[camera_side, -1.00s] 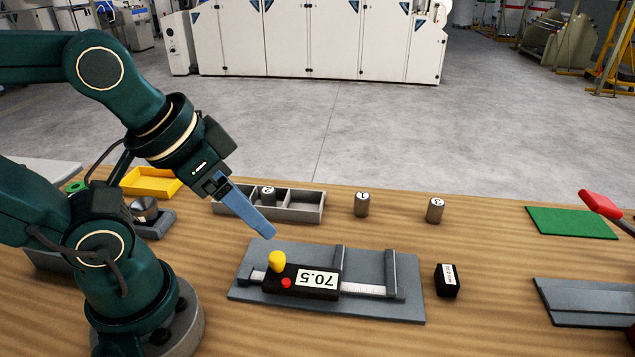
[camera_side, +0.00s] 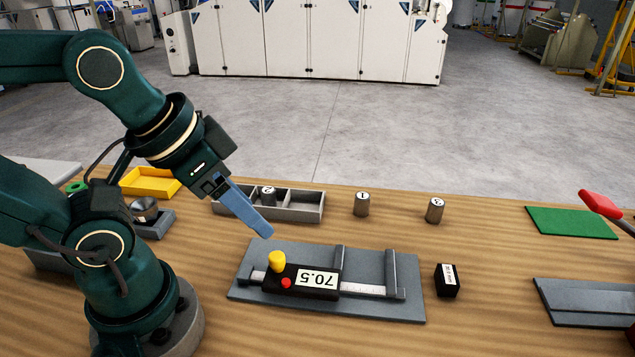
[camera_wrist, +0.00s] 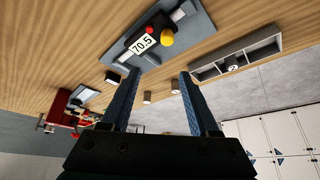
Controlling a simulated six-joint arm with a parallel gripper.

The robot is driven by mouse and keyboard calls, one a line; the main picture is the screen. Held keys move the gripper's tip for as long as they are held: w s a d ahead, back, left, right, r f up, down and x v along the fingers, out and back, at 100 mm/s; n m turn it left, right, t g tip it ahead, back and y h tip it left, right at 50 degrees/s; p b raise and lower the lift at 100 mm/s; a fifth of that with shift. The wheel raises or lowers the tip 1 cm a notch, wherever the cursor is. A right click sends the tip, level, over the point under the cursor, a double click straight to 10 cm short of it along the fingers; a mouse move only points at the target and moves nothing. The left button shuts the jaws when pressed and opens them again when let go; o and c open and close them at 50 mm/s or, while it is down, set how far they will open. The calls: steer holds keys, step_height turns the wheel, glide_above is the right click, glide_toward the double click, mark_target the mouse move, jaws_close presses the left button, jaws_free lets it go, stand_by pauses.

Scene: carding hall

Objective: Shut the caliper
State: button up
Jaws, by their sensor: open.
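The caliper (camera_side: 318,281) lies on a grey plate (camera_side: 374,262) on the wooden table. Its black slider shows 70.5, upside down in the side view, and carries a yellow knob (camera_side: 277,260) and a red button (camera_side: 286,283). A gap separates the slider's jaw from the fixed jaw (camera_side: 395,274) at the right end of the scale. My gripper (camera_side: 268,233) is open and empty, above and behind the yellow knob, apart from it. In the wrist view my two blue fingers (camera_wrist: 157,80) stand apart, with the caliper (camera_wrist: 146,42) beyond them and the yellow knob (camera_wrist: 166,41) visible.
A small black labelled block (camera_side: 447,281) stands right of the plate. Behind are a grey compartment tray (camera_side: 308,207) holding a weight marked 2, and weights marked 1 (camera_side: 362,205) and 5 (camera_side: 435,211). A green mat (camera_side: 571,223) and a red-handled device (camera_side: 600,204) are at right.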

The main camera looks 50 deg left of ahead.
steer(key=m, duration=0.1)
steer(key=m+g, duration=0.5)
glide_above(277, 256)
step_height(277, 256, down, 4)
steer(key=shift+f, duration=0.15)
steer(key=shift+f+g, duration=0.3)
steer(key=shift+f, duration=2.9)
jaws_close()
